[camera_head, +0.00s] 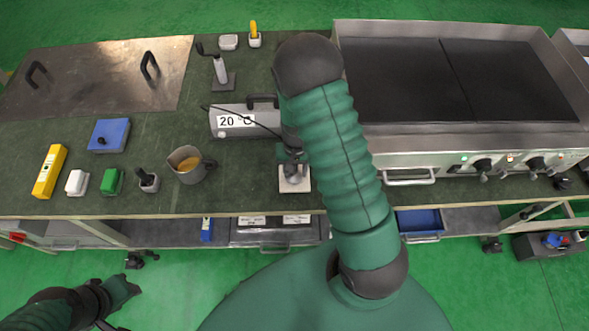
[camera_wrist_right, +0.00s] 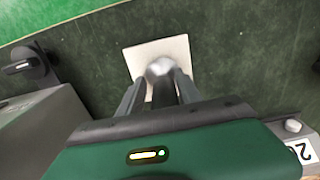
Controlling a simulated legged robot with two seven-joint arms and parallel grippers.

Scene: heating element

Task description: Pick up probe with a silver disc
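The probe (camera_wrist_right: 164,94) has a dark handle and a rounded silver disc (camera_wrist_right: 159,67) at its end. The disc is over a white square plate (camera_wrist_right: 176,48) on the dark green table; the plate also shows in the head view (camera_head: 294,186). My right gripper (camera_wrist_right: 161,80) is around the handle, one finger on each side, and looks open. In the head view my right gripper (camera_head: 291,158) is above the plate, and my arm partly hides it.
A grey cylinder device marked 20 °C (camera_head: 237,121) lies close left of the right gripper. A metal jug (camera_head: 187,166), a blue box (camera_head: 109,135) and a yellow box (camera_head: 49,171) stand farther left. A large griddle (camera_head: 440,85) is at the right.

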